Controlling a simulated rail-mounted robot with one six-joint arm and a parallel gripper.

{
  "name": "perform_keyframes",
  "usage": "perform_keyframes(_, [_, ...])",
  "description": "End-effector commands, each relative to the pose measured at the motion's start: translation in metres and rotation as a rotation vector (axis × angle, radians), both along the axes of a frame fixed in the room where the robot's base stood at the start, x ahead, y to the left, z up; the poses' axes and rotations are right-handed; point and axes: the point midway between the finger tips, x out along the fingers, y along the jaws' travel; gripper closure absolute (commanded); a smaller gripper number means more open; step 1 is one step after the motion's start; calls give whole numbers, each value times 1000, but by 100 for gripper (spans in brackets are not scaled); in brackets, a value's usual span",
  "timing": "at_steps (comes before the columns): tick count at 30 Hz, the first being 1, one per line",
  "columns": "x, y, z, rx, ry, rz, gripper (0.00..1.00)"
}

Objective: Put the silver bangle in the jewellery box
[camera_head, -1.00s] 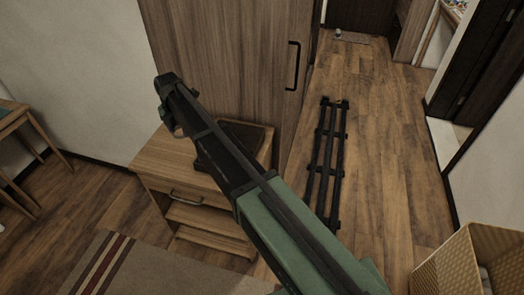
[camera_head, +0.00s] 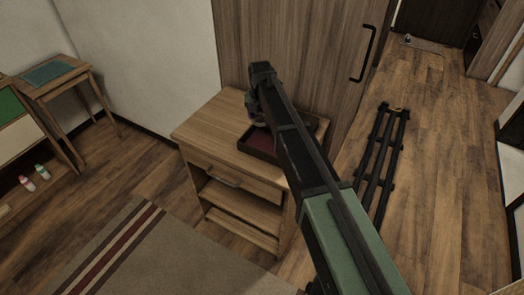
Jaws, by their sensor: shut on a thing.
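The jewellery box (camera_head: 258,154) is a dark, open-topped tray-like box with a dark red lining. It sits on the small wooden bedside cabinet (camera_head: 202,127), and my arm hides its right part. My gripper (camera_head: 258,119) points down at the box's back left edge, seemingly above it; the exact height is hard to tell. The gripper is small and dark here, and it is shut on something. The silver bangle cannot be made out clearly; what shows between the fingers is too small to tell.
A tall wooden wardrobe (camera_head: 300,45) stands right behind the cabinet. A black rail rack (camera_head: 382,150) lies on the floor to the right. A striped rug (camera_head: 150,255) lies in front. A small table (camera_head: 52,78) stands at the left. The cabinet top's left part is clear.

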Motion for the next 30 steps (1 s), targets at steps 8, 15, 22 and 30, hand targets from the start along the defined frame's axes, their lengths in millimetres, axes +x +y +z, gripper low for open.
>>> perform_keyframes(8, [0,0,-62,0,0,0,66])
perform_keyframes(15, [0,0,-94,0,0,0,66])
perform_keyframes(22, [0,0,-101,0,0,0,66])
perform_keyframes(30, [0,0,-105,0,0,0,39])
